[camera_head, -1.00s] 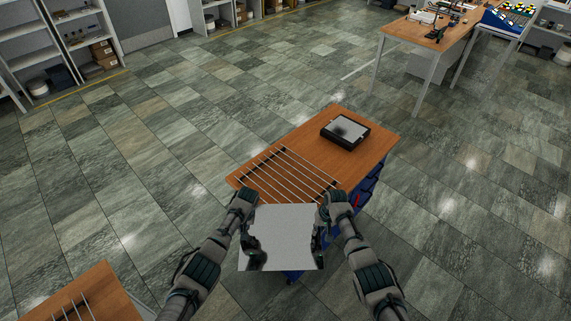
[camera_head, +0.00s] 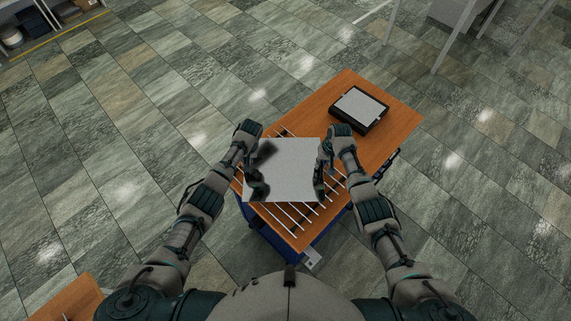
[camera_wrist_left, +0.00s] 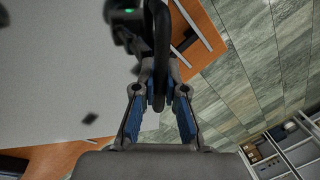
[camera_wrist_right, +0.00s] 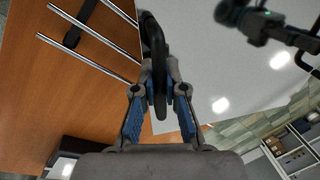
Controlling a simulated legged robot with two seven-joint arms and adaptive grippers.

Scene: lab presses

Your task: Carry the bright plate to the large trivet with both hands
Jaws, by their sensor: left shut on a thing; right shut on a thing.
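The bright plate (camera_head: 290,165) is a shiny square sheet with a dark handle on each side. My left gripper (camera_head: 256,172) is shut on its left handle, and my right gripper (camera_head: 321,166) is shut on its right handle. The left wrist view shows the dark handle (camera_wrist_left: 161,45) between the blue-padded fingers; the right wrist view shows the other handle (camera_wrist_right: 159,65) likewise. The large trivet (camera_head: 294,217), a row of metal rods on the wooden table, lies under the plate and is partly hidden by it. I cannot tell whether plate and rods touch.
A black-framed square device with a pale top (camera_head: 359,108) stands on the far right part of the wooden table (camera_head: 401,122). Another wooden table (camera_head: 55,303) shows at the lower left.

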